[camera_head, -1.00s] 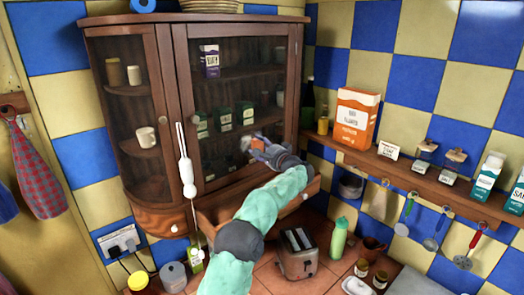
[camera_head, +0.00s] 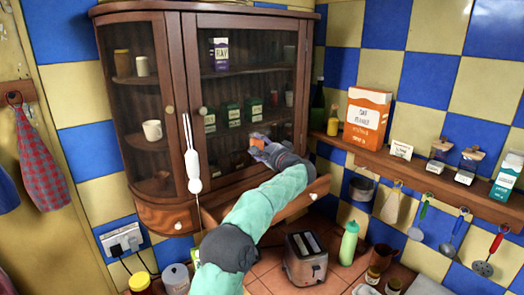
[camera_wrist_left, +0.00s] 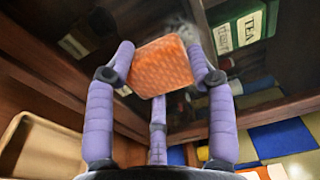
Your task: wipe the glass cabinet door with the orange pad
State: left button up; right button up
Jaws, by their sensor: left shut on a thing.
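The brown wooden cabinet has a glass door (camera_head: 262,48) that looks closed, with a knob on its left edge. My left gripper (camera_head: 262,146) reaches up to the lower part of this glass. Its purple fingers are shut on the orange pad (camera_head: 256,139). The left wrist view shows the orange textured pad (camera_wrist_left: 163,66) between the fingertips, facing the dark glass. Whether it touches the glass, I cannot tell. A pale hazy patch (camera_wrist_left: 181,36) shows beside the pad's upper edge. My right gripper is not in view.
A drawer (camera_head: 310,199) stands pulled out below the door, under my left forearm. A white hanging object (camera_head: 192,168) is left of the arm. A toaster (camera_head: 305,257) and green bottle (camera_head: 348,243) stand on the counter. A shelf (camera_head: 400,169) with packages is on the right.

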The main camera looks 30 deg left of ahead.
aim_at(272, 135)
pick_arm(q)
jog(key=s+b, duration=0.1)
jog(key=s+a+b, duration=0.1)
jog(key=s+b, duration=0.1)
jog(key=shift+a, duration=0.15)
jog(key=shift+r+p, duration=0.3)
jog(key=shift+r, duration=0.6)
jog(key=shift+w+d+f+p, duration=0.1)
jog(key=shift+w+d+p, duration=0.2)
jog(key=shift+w+p, duration=0.35)
jog(key=shift+w+d+r+p, duration=0.1)
jog(key=shift+w+d+p, duration=0.15)
jog(key=shift+w+p, duration=0.4)
jog(key=shift+w+d+f+p, duration=0.1)
jog(key=shift+w+d+p, duration=0.2)
jog(key=shift+w+p, duration=0.35)
jog(key=w+p, duration=0.1)
jog(key=p, duration=0.2)
jog(key=w+d+p, duration=0.1)
jog(key=w+p, duration=0.1)
jog(key=p, duration=0.1)
jog(key=w+d+p, duration=0.1)
jog(key=w+p, duration=0.1)
jog(key=p, duration=0.1)
jog(key=shift+w+d+p, duration=0.1)
jog(key=shift+w+p, duration=0.15)
jog(key=shift+p, duration=0.05)
jog(key=shift+w+d+p, duration=0.25)
jog(key=shift+w+p, duration=0.3)
jog(key=shift+p, duration=0.6)
